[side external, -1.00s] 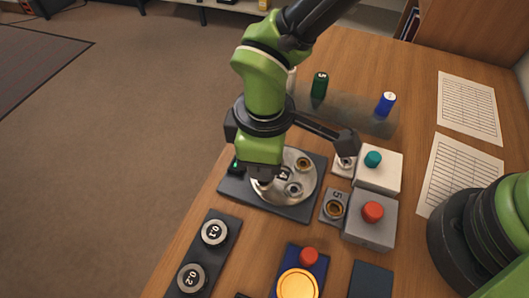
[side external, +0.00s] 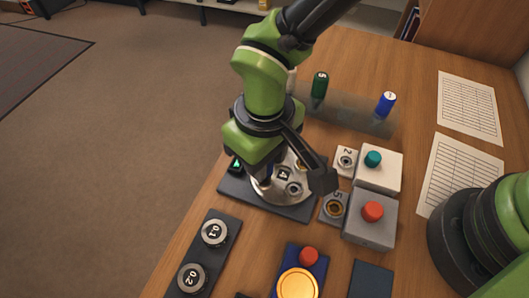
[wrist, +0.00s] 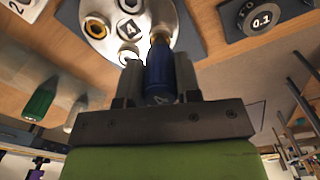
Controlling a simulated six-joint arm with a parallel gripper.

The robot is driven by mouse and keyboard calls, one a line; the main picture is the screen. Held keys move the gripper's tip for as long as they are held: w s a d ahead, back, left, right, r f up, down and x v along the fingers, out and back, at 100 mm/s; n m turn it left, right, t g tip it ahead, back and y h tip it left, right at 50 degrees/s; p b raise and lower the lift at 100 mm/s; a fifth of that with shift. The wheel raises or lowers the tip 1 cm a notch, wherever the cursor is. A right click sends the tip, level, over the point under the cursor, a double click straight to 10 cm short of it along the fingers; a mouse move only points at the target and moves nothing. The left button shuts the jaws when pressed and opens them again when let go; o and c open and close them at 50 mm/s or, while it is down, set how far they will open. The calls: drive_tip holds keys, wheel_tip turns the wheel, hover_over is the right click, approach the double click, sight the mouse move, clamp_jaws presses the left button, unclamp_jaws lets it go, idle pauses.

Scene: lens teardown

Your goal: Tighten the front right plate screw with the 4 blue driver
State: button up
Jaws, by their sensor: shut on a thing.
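My gripper (wrist: 158,85) is shut on the blue driver (wrist: 160,72), which stands between the two fingers in the wrist view. The driver's tip reaches a brass-rimmed screw seat (wrist: 160,36) at the edge of the round silver plate (wrist: 108,42); whether it is fully seated is hard to tell. The plate has a 4 mark at its middle and other screw seats around it. In the side view my gripper (side external: 266,172) is over the left part of the plate (side external: 272,193), hiding most of the driver and that screw.
Right of the plate's dark base (side external: 285,209) are blocks with a teal button (side external: 373,159) and a red button (side external: 373,211). A green driver (side external: 320,85) and another blue driver (side external: 386,103) stand in a clear rack behind. Weights 0.1 (side external: 214,233) and 0.2 (side external: 191,278) lie in front.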

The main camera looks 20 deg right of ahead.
idle(0.3)
drive_tip(key=shift+m, duration=0.7)
drive_tip(key=shift+r, duration=2.35)
